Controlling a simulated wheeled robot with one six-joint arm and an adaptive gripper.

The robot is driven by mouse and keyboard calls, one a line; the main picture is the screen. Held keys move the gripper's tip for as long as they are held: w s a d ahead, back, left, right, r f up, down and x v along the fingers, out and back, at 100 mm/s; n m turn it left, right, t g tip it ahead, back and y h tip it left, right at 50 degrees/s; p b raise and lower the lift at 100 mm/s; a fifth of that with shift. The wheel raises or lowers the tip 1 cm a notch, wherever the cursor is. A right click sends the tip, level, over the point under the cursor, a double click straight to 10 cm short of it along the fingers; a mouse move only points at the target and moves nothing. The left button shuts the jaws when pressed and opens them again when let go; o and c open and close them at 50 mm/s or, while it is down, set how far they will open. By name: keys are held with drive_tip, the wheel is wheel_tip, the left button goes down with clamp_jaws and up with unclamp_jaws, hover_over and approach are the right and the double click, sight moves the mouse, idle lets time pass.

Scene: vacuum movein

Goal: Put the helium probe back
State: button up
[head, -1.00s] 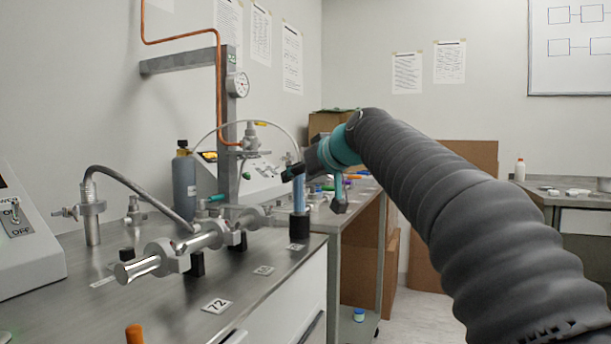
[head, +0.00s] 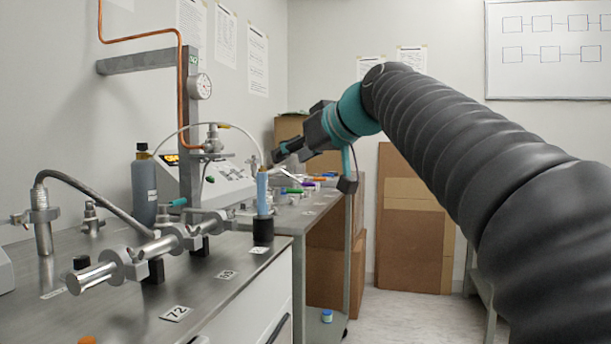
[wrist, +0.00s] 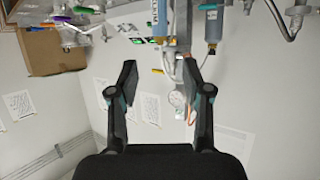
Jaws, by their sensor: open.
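The helium probe appears to be the light blue handle (head: 262,192) standing upright in a black holder (head: 263,231) at the bench's right front corner. A thin pale hose arcs from the valve at the back to its top. In the wrist view the blue handle (wrist: 163,14) shows at the top edge, partly cut off. My gripper (head: 282,152) is just above and right of the handle's top in the head view, apart from it. In the wrist view my gripper (wrist: 160,72) has its fingers spread wide, with nothing between them.
A metal pipe assembly (head: 130,262) lies along the bench, and a dark bottle (head: 144,188) stands behind. A gauge post (head: 190,130) rises at the back. A cart (head: 318,214) with small items adjoins the bench on the right. Cardboard (head: 410,220) leans on the wall.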

drive_tip(key=shift+s+d, duration=0.1)
drive_tip(key=s+d+f+m+g+h, duration=0.1)
drive_tip(key=s+d+f, duration=0.3)
drive_tip(key=s+f, duration=0.5)
drive_tip(key=s+d+f+m+g+h, duration=0.2)
drive_tip(key=s+f, duration=0.8)
drive_tip(key=f, duration=0.9)
drive_tip(key=s+d+f+m+g+h, duration=0.2)
drive_tip(key=s+d+f+m+h, duration=0.2)
drive_tip(key=f, duration=1)
drive_tip(key=s+d+h, duration=0.1)
drive_tip(key=s+d, duration=0.2)
drive_tip(key=s, duration=0.2)
drive_tip(key=shift+s+d+f, duration=0.2)
drive_tip(key=shift+d+f, duration=0.05)
drive_tip(key=shift+d, duration=0.15)
drive_tip(key=shift+w, duration=0.2)
drive_tip(key=shift+c, duration=0.7)
drive_tip(key=shift+a, duration=0.15)
